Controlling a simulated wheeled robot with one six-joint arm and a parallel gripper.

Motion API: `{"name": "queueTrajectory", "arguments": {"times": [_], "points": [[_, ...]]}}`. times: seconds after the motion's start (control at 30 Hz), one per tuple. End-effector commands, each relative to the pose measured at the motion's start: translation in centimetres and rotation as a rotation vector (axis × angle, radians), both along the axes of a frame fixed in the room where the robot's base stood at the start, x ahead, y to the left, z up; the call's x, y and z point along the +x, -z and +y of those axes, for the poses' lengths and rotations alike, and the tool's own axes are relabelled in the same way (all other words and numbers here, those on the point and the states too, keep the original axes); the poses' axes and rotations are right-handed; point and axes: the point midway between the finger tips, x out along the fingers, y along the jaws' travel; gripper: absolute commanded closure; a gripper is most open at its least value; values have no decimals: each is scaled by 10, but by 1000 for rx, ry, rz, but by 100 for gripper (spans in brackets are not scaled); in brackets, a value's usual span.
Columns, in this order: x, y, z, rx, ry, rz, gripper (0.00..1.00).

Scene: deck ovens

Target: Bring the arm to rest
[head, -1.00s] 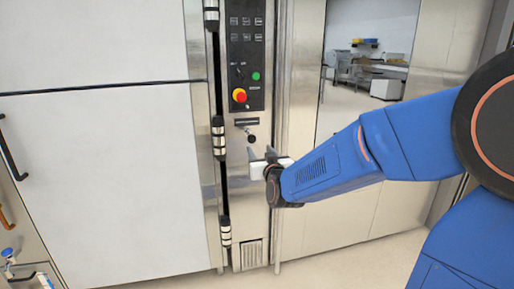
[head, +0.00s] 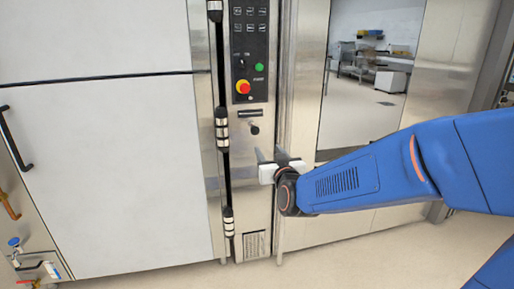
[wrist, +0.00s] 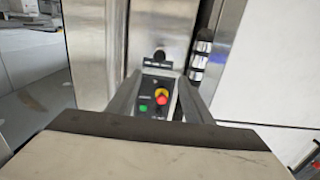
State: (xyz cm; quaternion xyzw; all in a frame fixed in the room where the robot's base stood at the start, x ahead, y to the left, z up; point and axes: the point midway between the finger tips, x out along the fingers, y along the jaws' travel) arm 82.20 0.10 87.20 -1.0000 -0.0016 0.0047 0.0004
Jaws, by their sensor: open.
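My blue arm (head: 340,188) reaches in from the right in the head view. My gripper (head: 269,155) is at its end, in front of the steel control column, a little below the black knob (head: 254,129). Its two grey fingers stand apart and nothing is seen between them in the hand. In the wrist view my gripper (wrist: 160,98) shows its fingers spread, with the control panel (wrist: 154,96) seen between them beyond. I cannot tell how far the fingertips are from the column.
White oven doors (head: 110,165) with a black handle (head: 15,138) stand left. Hinges line the column. A glass door (head: 365,75) is at right. Pipe valves (head: 35,265) sit lower left.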

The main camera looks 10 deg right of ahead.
Motion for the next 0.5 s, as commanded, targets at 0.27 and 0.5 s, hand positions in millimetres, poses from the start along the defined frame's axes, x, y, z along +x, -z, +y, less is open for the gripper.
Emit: {"name": "queueTrajectory", "arguments": {"times": [0.27,0.5], "points": [[-32,16,-3,15,-60,187,54],[-92,45,-11,17,-106,443,54]]}}
